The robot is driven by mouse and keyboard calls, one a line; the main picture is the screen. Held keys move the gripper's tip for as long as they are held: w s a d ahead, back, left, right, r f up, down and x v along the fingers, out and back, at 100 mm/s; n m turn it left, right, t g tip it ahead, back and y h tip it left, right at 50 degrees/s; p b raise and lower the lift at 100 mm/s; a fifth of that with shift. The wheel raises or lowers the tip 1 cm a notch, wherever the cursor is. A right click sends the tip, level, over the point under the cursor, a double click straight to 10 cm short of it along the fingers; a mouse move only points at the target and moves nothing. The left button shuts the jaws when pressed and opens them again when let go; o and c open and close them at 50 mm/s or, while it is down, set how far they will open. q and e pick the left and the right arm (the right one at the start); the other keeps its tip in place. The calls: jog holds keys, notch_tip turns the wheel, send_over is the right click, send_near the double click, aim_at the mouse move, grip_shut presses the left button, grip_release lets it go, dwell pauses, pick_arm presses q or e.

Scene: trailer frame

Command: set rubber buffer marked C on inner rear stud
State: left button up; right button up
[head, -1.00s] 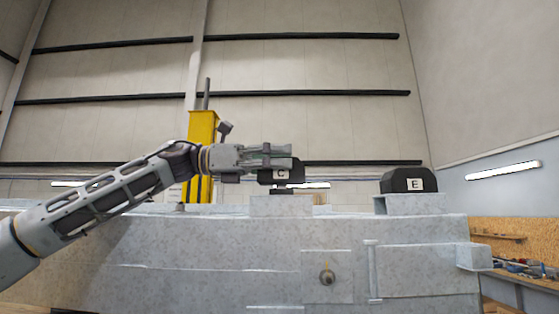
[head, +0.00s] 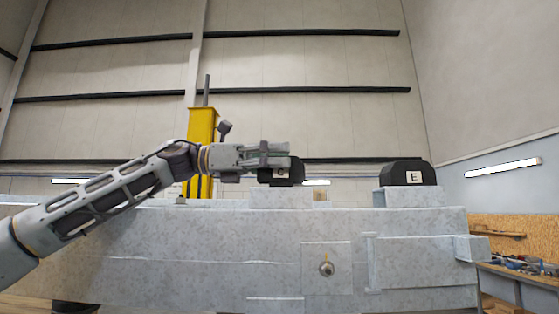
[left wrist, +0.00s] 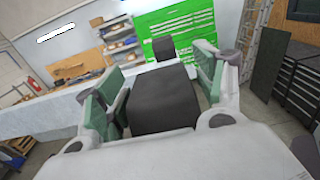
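The black rubber buffer marked C (head: 281,179) sits low on a grey block (head: 281,198) on the trailer frame; no stud shows beneath it. My left gripper (head: 268,155) is level with its upper part, and a finger partly covers its label. In the left wrist view the buffer (left wrist: 163,100) stands between the green-padded fingers (left wrist: 160,92), which look spread with gaps beside it. My right gripper is not in view.
A black buffer marked E (head: 405,173) sits on another raised block (head: 412,197) to the right. The long grey trailer frame (head: 200,245) runs across below. A yellow post (head: 201,135) stands behind my left arm. A tool bench (head: 530,272) is at far right.

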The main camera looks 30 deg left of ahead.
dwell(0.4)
pick_arm(q)
jog(key=shift+r, duration=5.05)
jog(key=shift+f, duration=0.1)
